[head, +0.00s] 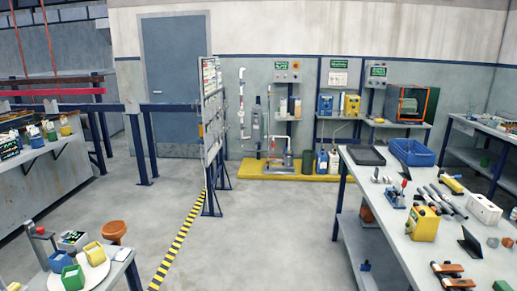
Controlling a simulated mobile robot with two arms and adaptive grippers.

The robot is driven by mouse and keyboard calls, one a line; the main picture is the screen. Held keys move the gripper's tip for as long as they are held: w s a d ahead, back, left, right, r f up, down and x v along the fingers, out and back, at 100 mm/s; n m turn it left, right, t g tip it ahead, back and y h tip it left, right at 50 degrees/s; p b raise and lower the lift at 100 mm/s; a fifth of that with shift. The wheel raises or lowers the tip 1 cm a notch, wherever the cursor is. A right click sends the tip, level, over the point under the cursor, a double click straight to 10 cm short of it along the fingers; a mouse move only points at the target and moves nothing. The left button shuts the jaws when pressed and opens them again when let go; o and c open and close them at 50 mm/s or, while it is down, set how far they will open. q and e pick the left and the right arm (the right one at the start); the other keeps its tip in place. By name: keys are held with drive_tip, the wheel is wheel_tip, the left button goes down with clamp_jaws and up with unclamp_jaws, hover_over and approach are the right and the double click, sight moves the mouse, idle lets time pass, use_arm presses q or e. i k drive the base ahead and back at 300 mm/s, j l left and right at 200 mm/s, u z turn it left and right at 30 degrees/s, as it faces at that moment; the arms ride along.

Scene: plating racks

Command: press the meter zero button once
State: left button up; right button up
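I cannot make out a zero button in this view, and no device is clearly marked as the meter. A yellow box-shaped device (422,224) stands upright on the right workbench (400,244), near its left edge. A blue boxed unit (325,104) and a yellow boxed unit (351,105) stand side by side on a wall shelf at the back. A small flat device with a pale and green face (73,238) lies on the near-left table. Details on all of these are too small to read. Neither of my grippers is in view.
Grey floor (260,230) is open between the left tables and the right workbench. A yellow-black floor stripe (178,247) runs toward a standing rack panel (212,110). A yellow platform (285,169) lies at the back wall. An orange-brown stool (114,231) stands near left.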

sight(66, 233)
drive_tip(key=u, duration=0.45)
drive_tip(key=j+u, duration=0.15)
drive_tip(key=u, duration=0.3)
drive_tip(key=j+u, duration=0.15)
drive_tip(key=u, duration=0.3)
drive_tip(key=i+l+u, duration=0.5)
drive_tip(key=i+l, duration=1)
drive_tip(key=l, duration=0.1)
